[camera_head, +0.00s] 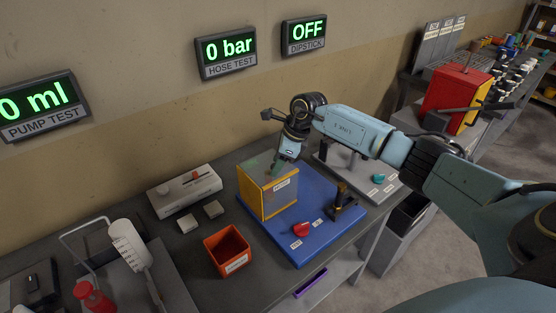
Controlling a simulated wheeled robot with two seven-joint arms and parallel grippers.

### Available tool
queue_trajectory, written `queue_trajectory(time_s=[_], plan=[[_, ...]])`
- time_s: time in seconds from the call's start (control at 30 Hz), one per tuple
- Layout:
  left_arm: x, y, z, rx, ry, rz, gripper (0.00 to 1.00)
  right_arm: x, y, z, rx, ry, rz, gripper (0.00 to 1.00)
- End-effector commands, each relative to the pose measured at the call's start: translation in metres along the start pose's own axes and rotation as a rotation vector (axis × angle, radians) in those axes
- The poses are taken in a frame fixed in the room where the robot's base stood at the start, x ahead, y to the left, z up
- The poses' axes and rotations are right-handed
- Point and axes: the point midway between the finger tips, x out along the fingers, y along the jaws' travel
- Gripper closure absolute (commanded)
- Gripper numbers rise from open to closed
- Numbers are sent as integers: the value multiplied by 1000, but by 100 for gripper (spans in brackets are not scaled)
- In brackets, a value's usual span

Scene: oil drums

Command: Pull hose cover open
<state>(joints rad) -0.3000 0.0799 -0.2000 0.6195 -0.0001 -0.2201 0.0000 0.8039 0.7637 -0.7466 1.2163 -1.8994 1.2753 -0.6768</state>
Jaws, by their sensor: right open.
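The hose cover appears to be the yellow-framed box with see-through panels (268,198) on the blue base plate (305,225). It stands upright near the plate's back left, with a small white label on its front. I cannot tell if it is open at all. My right gripper (277,166) comes in from the right and points down at the top of the cover. It is open, and its fingertips are at or just behind the top edge. Whether they touch the cover is unclear. My left gripper is out of view.
A red knob (301,229) and a black-and-yellow fitting (343,200) sit on the plate. An orange bin (228,251) stands in front left, and a white device (184,190) behind left. Wall displays include "0 bar HOSE TEST" (227,51). A grey station with a teal knob (378,178) is at right.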

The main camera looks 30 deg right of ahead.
Motion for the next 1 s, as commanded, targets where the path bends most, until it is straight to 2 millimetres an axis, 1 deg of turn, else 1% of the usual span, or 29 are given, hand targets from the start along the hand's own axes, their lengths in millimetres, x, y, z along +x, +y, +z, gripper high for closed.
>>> queue_trajectory(time_s=[0.27,0.6,0.63,0.87,1.0], plan=[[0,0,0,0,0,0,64,1,0,0,0,0,0,54],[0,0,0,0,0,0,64,1,0,0,0,0,-1,98],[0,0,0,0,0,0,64,1,0,0,0,0,0,100],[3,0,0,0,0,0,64,1,-3,-2,1,0,-2,100],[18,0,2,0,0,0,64,-2,-18,-16,4,2,-6,100]])
